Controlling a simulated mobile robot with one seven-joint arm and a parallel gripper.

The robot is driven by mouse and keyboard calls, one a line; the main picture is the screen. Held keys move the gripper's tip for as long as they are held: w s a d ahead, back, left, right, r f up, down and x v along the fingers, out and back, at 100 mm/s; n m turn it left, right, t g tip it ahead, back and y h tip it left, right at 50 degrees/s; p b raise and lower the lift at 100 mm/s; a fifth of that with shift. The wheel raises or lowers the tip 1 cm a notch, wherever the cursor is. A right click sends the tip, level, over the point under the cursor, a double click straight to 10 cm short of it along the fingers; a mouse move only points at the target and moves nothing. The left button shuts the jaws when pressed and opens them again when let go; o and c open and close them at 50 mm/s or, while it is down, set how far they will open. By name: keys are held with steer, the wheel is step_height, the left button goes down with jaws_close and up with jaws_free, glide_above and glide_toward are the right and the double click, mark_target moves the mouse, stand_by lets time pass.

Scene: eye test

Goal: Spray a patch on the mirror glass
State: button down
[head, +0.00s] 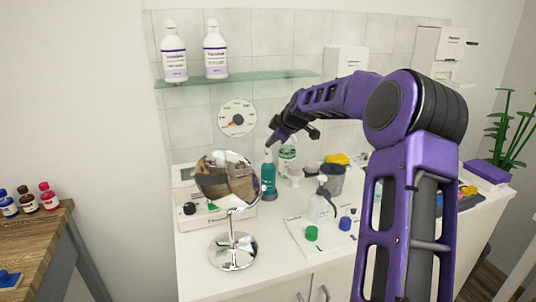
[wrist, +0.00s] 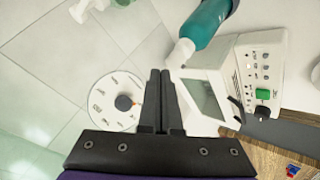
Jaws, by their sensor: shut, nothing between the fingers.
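The round mirror (head: 225,180) stands on a chrome foot near the front left of the white counter; its glass reflects the room. A white spray bottle (head: 320,208) stands upright to its right. Another bottle with green on it (head: 288,155) stands further back, partly hidden. A teal bottle with a white cap (head: 268,178) stands just behind the mirror; it also shows in the wrist view (wrist: 207,24). My gripper (head: 272,146) is above the teal bottle, apart from it. In the wrist view my gripper (wrist: 159,76) is shut and empty. The mirror is not visible there.
A white device (head: 205,207) sits behind the mirror. A tray (head: 318,238) with green and blue caps lies at the front. A dark container (head: 331,178) stands behind the white spray bottle. A glass shelf (head: 260,77) with two bottles and a round dial (head: 237,118) are on the wall.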

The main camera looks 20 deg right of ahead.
mark_target(270, 151)
steer(key=shift+f+b, duration=0.5)
steer(key=shift+f, duration=0.15)
steer(key=shift+r, duration=0.1)
stand_by(0.4)
steer(key=shift+r+p, duration=0.55)
steer(key=shift+r, duration=0.5)
step_height(270, 151, up, 6)
steer(key=p, duration=0.3)
steer(key=shift+a, duration=0.15)
stand_by(2.3)
